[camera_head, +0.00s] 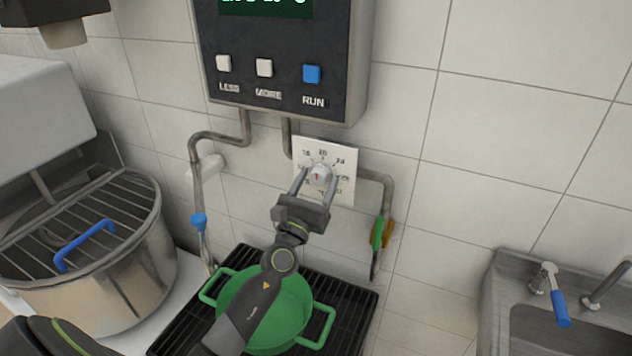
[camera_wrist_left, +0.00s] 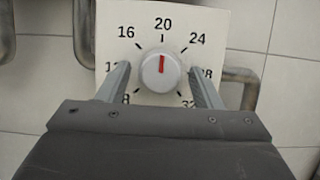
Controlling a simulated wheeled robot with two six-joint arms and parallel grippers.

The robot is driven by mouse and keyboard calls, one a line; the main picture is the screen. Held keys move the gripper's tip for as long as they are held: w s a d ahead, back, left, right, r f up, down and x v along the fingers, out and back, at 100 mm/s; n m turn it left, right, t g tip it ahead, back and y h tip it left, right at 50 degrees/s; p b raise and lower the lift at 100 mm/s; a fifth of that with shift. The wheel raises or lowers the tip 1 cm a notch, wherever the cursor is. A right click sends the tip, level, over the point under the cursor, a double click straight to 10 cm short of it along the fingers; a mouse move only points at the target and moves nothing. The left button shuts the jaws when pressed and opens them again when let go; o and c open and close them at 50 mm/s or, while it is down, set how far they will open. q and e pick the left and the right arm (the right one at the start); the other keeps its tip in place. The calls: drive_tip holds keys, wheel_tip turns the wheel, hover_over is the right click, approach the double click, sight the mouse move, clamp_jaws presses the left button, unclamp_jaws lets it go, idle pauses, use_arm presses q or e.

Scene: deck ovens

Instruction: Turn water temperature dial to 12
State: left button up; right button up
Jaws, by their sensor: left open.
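The water temperature dial (camera_head: 319,174) is a round grey-white knob on a square white plate (camera_head: 345,187) on the tiled wall. It also shows in the left wrist view (camera_wrist_left: 161,72), where its red mark points straight up to 20. The scale on the plate (camera_wrist_left: 206,20) reads 8, 12, 16, 20, 24, 28, 32; the 12 is partly covered by a finger. My left gripper (camera_head: 315,182) is open, with one finger on each side of the dial; it shows at the dial in the wrist view (camera_wrist_left: 162,84). I cannot tell whether the fingers touch it. My right gripper is not in view.
A control box (camera_head: 278,62) with LESS, MORE and RUN buttons hangs above the dial. Pipes (camera_head: 206,137) run beside the plate. A green pot (camera_head: 290,305) stands on a black grate below. A mixer bowl (camera_head: 110,270) is at left, a sink (camera_head: 520,300) at right.

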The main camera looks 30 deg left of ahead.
use_arm(q)
drive_tip(key=c, duration=0.8)
drive_tip(key=shift+n+y, duration=0.4)
drive_tip(key=shift+n, duration=0.2)
drive_tip(key=n+y, duration=0.1)
drive_tip(key=n, duration=0.1)
drive_tip(key=n+y+p, duration=0.1)
drive_tip(key=n, duration=0.2)
drive_tip(key=shift+d+n+g+y, duration=0.2)
drive_tip(key=shift+n+g+y, duration=0.1)
drive_tip(key=shift+g, duration=0.1)
drive_tip(key=n+g+y, duration=0.1)
drive_tip(key=n, duration=0.2)
drive_tip(key=n+y+p, duration=0.1)
drive_tip(key=n, duration=0.2)
drive_tip(key=shift+d+r+g+y, duration=0.15)
drive_tip(key=shift+g+y, duration=0.15)
drive_tip(key=shift+g, duration=0.1)
drive_tip(key=n+g+p, duration=0.1)
drive_tip(key=n, duration=0.1)
drive_tip(key=n+g+p, duration=0.1)
drive_tip(key=n, duration=0.2)
drive_tip(key=shift+r+y, duration=0.2)
drive_tip(key=shift+y, duration=0.2)
drive_tip(key=shift+d+n+g+p, duration=0.1)
drive_tip(key=shift+n+g+p, duration=0.45)
drive_tip(key=shift+n, duration=0.55)
drive_tip(key=shift+n+g+p, duration=0.25)
drive_tip(key=shift+n+p, duration=0.5)
drive_tip(key=shift+n, duration=0.35)
